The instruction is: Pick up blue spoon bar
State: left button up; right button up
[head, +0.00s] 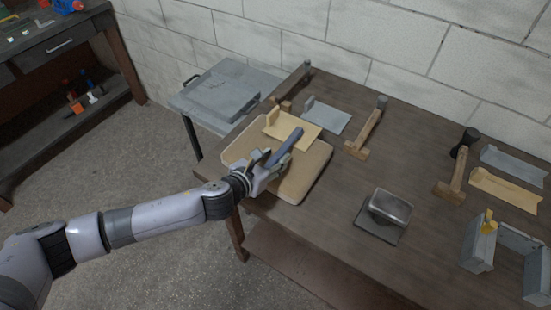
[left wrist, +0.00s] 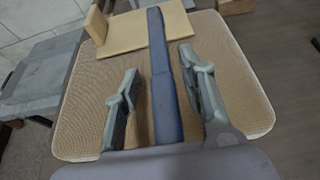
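The blue spoon bar (head: 289,143) is a long, narrow blue bar over the tan padded board near the table's left end. My left gripper (head: 268,167) is at the bar's near end. In the left wrist view the bar (left wrist: 165,85) runs between the two fingers of the gripper (left wrist: 160,92), with a visible gap on each side. The fingers are open and do not appear to touch the bar. The bar's near end is hidden by the gripper body. I cannot tell whether the bar lies flat on the board. My right gripper is not in view.
The padded board (head: 312,174) lies on the wooden table (head: 330,208). A yellowish plate with an upright block (head: 306,134) touches the board's far side. A grey plate (head: 325,117), wooden-handled tools (head: 368,132) and a metal block (head: 388,208) stand right. A grey side stand (head: 190,104) is left.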

pick_arm(q)
grip_shut()
jog(key=shift+r, duration=0.1)
dwell(0.5)
